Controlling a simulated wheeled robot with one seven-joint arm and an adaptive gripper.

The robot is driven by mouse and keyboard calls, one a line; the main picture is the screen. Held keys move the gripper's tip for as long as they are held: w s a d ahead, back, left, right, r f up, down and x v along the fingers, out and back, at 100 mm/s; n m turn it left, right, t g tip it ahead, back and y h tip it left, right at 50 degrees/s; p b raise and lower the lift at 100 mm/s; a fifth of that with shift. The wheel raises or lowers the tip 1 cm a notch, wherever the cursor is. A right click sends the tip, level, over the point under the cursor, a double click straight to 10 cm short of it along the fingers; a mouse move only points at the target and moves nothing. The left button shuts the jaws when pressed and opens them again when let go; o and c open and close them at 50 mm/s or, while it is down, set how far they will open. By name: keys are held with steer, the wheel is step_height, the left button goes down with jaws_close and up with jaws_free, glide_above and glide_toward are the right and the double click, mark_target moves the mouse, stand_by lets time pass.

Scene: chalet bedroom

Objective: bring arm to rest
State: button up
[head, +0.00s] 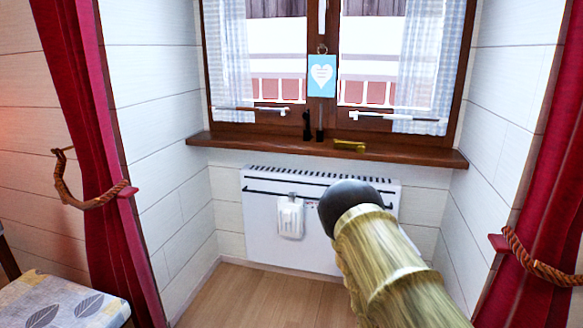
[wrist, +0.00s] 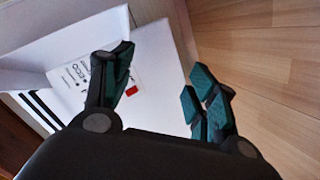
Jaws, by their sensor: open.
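In the wrist view my gripper (wrist: 160,72) is open, its two dark, teal-padded fingers spread apart with nothing between them. Past the fingers is a white panel with printed marks and a small red patch, which looks like the wall heater (wrist: 150,55). Wooden floor (wrist: 265,50) lies to the right. In the head view my arm (head: 385,265) reaches up from the lower right, wood-patterned with a dark rounded end, in front of the heater (head: 262,225). My gripper does not show in the head view. Its exact distance from the heater is unclear.
The window sill (head: 250,147) juts out above the heater and holds a small brass-coloured object (head: 349,146). Red curtains (head: 95,165) hang at both sides. A cushioned seat (head: 65,300) stands at the lower left. Bare floor (head: 240,300) shows below the heater.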

steer(key=s+a+f+m+g+y, duration=0.1)
steer(key=s+f+m+g, duration=0.15)
steer(key=s+f, duration=0.75)
steer(key=s+f+m+g+y, duration=0.15)
steer(key=s+g, duration=0.25)
steer(key=s, duration=1.4)
steer(key=s+a+r+m+g+y, duration=0.1)
steer(key=s+a+m+g, duration=0.2)
steer(key=s, duration=1)
steer(key=s+a+r+m+g+y, duration=0.1)
steer(key=s+a+g, duration=0.3)
steer(key=s, duration=0.9)
step_height(320, 180, up, 37)
steer(key=a+p, duration=0.1)
steer(key=p, duration=3.6)
steer(key=shift+n+t, duration=0.3)
steer(key=shift+t, duration=0.15)
steer(key=shift+w+a, duration=0.1)
